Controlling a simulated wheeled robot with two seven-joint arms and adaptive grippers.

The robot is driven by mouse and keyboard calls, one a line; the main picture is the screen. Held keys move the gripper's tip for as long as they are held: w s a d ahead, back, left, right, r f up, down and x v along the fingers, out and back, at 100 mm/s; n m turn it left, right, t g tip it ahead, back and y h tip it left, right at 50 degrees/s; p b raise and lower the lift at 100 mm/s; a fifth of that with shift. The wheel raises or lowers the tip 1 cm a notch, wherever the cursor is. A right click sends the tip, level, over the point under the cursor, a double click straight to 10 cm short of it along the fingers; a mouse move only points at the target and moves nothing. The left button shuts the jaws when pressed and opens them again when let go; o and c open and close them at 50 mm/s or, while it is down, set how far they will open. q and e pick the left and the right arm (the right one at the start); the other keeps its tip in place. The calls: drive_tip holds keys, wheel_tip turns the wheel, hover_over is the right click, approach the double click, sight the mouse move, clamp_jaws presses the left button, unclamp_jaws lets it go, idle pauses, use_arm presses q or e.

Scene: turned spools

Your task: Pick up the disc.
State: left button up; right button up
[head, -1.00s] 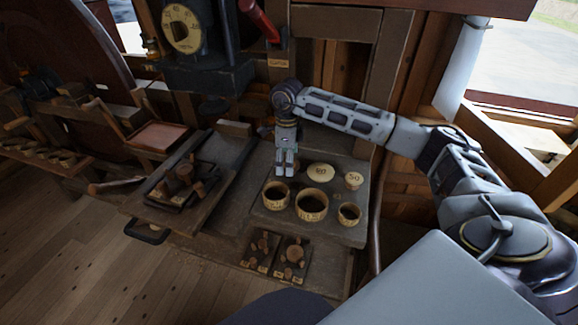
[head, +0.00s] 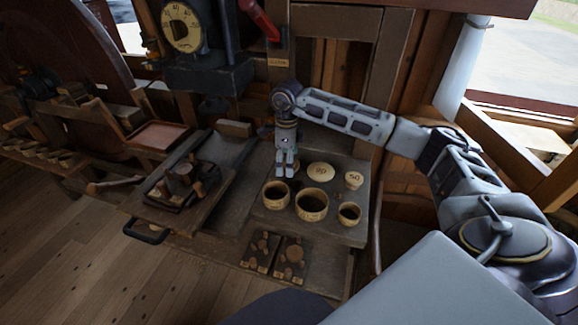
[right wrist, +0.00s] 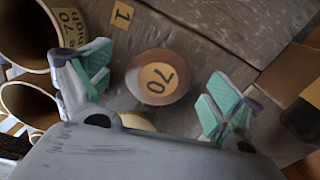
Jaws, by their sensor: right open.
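A round brown disc with a tan label reading 70 (right wrist: 158,77) lies on the bench in the right wrist view. My right gripper (right wrist: 158,86) is open above it, with one green-padded finger on each side and a gap to the disc on both sides. In the head view my right gripper (head: 286,172) points down behind the round cups, and it hides the 70 disc there. Two more pale round pieces, a wide one (head: 320,173) and a smaller one marked 50 (head: 354,179), stand to its right. My left gripper is not in view.
Three round cups, left (head: 276,195), middle (head: 312,205) and right (head: 349,214), stand close in front of the gripper. Two dark trays of small turned pieces (head: 262,252) lie nearer. A sloped wooden tray (head: 160,210) with turned pieces is at the left.

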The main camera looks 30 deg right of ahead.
drive_tip(key=c, duration=0.9)
drive_tip(key=shift+r, duration=0.2)
